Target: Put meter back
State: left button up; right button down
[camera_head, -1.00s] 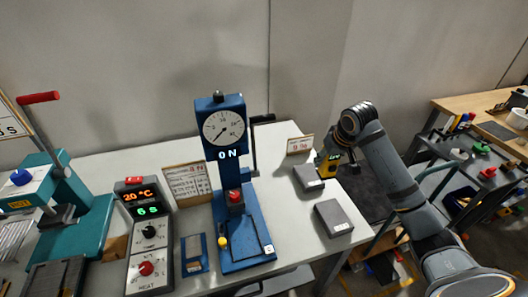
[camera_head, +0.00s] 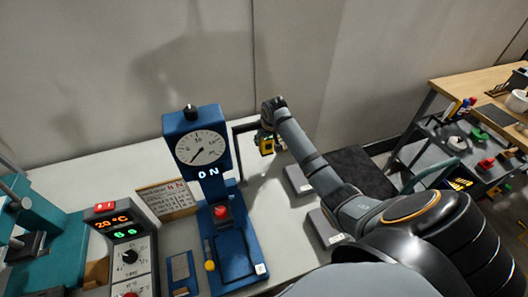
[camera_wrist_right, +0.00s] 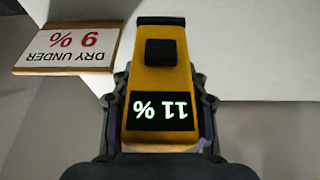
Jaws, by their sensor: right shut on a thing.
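The yellow meter (camera_head: 265,143) is in my right gripper (camera_head: 268,138), at the back of the white table, right of the blue press. My left gripper is not in view.
A blue press (camera_head: 208,180) with a dial and "ON" stands left of the meter. A sign (camera_wrist_right: 68,48) reads "DRY UNDER 9 %". Two grey blocks, one being the near block (camera_head: 322,228), are partly hidden by my arm. A control box (camera_head: 128,258) shows 20 °C.

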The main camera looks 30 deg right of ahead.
aim_at(268, 140)
jog(key=shift+s+x, duration=0.2)
jog(key=shift+x, duration=0.8)
jog(key=shift+f, duration=1.9)
jog(key=shift+f, duration=0.1)
jog(key=c, duration=0.7)
grip_release()
jog(key=shift+s, duration=0.1)
jog(key=v, duration=1.2)
jog(key=shift+s, duration=0.1)
